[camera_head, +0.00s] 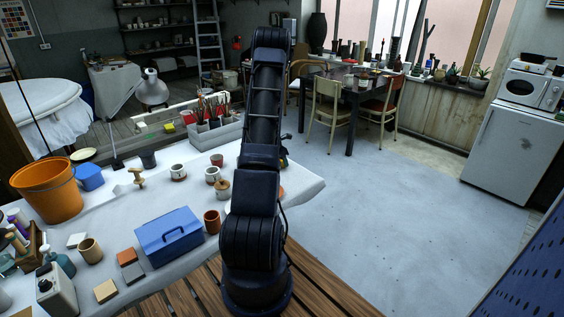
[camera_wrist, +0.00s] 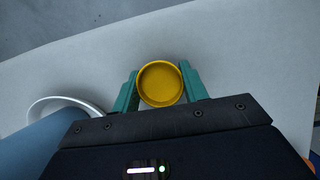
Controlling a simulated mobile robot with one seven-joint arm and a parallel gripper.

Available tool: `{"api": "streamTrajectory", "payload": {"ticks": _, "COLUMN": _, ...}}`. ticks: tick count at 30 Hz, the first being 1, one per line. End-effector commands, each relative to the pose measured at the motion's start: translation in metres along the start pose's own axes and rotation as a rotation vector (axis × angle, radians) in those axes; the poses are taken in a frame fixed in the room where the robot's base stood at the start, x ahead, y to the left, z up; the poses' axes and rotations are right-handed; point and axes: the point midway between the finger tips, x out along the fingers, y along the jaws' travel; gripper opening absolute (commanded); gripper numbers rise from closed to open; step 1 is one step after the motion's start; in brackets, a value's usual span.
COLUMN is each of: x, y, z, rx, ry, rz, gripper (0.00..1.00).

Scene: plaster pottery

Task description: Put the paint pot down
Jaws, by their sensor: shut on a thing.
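The paint pot (camera_wrist: 160,83), round and yellow inside, is seen from above in the wrist view. My gripper (camera_wrist: 160,88) is shut on it, with one teal finger on each side. The white tabletop (camera_wrist: 240,60) lies under the pot. I cannot tell whether the pot touches the table or hangs above it. In the head view my own arm hides the pot and most of the gripper.
A white curved rim (camera_wrist: 68,102) and a blue surface (camera_wrist: 35,150) lie left of the gripper in the wrist view. In the head view the white table (camera_head: 100,220) holds a blue box (camera_head: 170,236), several cups, a brush caddy (camera_head: 214,133) and an orange bucket (camera_head: 48,190).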

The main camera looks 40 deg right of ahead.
Motion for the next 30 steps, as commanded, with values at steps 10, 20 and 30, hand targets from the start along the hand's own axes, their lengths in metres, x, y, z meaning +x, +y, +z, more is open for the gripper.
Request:
{"api": "streamTrajectory", "payload": {"ticks": 10, "x": 0.002, "y": 0.000, "z": -0.001, "rx": 0.000, "ry": 0.000, "rz": 0.000, "gripper": 0.65}}
{"api": "streamTrajectory", "payload": {"ticks": 20, "x": 0.000, "y": 0.000, "z": 0.000, "rx": 0.000, "ry": 0.000, "rz": 0.000, "gripper": 0.65}}
{"api": "streamTrajectory", "payload": {"ticks": 30, "x": -0.044, "y": 0.001, "z": 0.001, "rx": 0.001, "ry": -0.002, "rz": 0.002, "gripper": 0.65}}
